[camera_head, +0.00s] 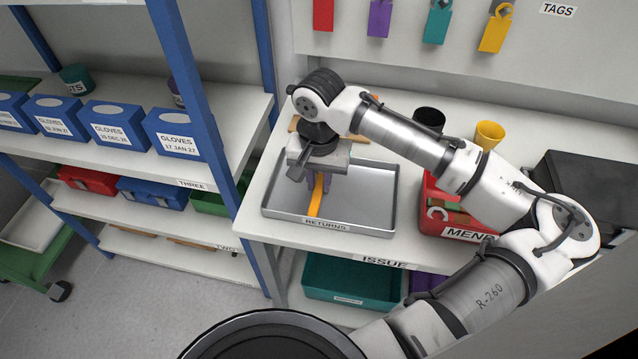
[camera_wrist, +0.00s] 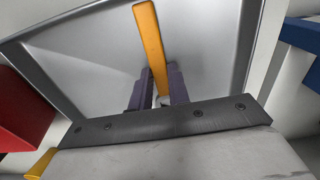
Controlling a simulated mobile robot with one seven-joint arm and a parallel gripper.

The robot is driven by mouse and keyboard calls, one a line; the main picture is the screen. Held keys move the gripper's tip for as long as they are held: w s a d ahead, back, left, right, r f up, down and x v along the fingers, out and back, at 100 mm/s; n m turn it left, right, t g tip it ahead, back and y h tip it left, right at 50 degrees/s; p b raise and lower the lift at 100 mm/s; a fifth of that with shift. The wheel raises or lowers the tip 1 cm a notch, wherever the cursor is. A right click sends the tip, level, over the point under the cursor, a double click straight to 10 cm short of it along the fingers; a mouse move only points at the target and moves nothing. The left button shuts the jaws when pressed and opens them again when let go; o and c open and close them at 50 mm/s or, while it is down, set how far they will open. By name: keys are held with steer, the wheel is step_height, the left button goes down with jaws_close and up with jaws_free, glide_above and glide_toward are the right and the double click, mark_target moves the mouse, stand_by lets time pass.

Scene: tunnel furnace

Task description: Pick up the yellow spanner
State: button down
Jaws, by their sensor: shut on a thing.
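The yellow spanner (camera_head: 317,196) is in the metal returns tray (camera_head: 384,190) on the issue counter. In the head view its lower part shows below my gripper (camera_head: 319,183); its upper end is hidden by the gripper. In the wrist view the spanner's flat handle (camera_wrist: 151,45) runs up and away from between the fingers. My gripper, also in the wrist view (camera_wrist: 160,100), points down over the tray with its purple-grey fingers shut on the spanner. I cannot tell whether the spanner touches the tray floor.
A red bin (camera_head: 440,222) with tools stands right of the tray. Behind it are a black cup (camera_head: 429,118) and a yellow cup (camera_head: 488,135). A blue shelf post (camera_head: 192,85) stands close on the left. Coloured tags (camera_head: 437,25) hang on the back wall.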

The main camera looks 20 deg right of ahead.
mark_target(319, 186)
steer(key=shift+r, duration=0.1)
step_height(319, 186, up, 20)
steer(key=b, duration=0.1)
stand_by(0.4)
steer(key=shift+w+b, duration=0.1)
steer(key=shift+b, duration=0.2)
stand_by(0.5)
